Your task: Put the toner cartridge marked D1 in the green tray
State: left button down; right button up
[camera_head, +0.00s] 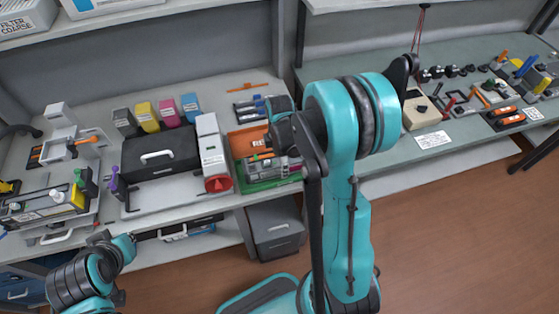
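A green tray (262,186) lies near the front edge of the left bench, with a grey and dark item (262,168) in it. Several toner cartridges stand at the back: a dark one (124,122), a yellow one (147,116), a magenta one (169,113) and a cyan one (190,107). No D1 mark is readable. My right gripper (274,138) is over the tray area, partly hidden by my own arm; I cannot tell whether its fingers are open or hold anything. My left gripper (118,245) is low at the left, in front of the bench, its fingers unclear.
An orange tray (240,143) is behind the green one. A white device with a red end (212,150) stands left of the trays, beside a black case (160,156). Tools and boxes crowd the right bench (470,140). A grey bin (275,232) is below the bench.

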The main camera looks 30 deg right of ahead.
notch_tip(320, 180, up, 12)
dwell(0.6)
jog(key=shift+s+a, duration=0.1)
jog(key=s+a+m+t+b, duration=0.4)
jog(key=s+a+m+t, duration=0.3)
jog(key=m, duration=0.8)
jog(key=shift+s+a+r, duration=0.35)
jog(key=shift+s+a, duration=1.35)
jog(key=shift+s, duration=0.25)
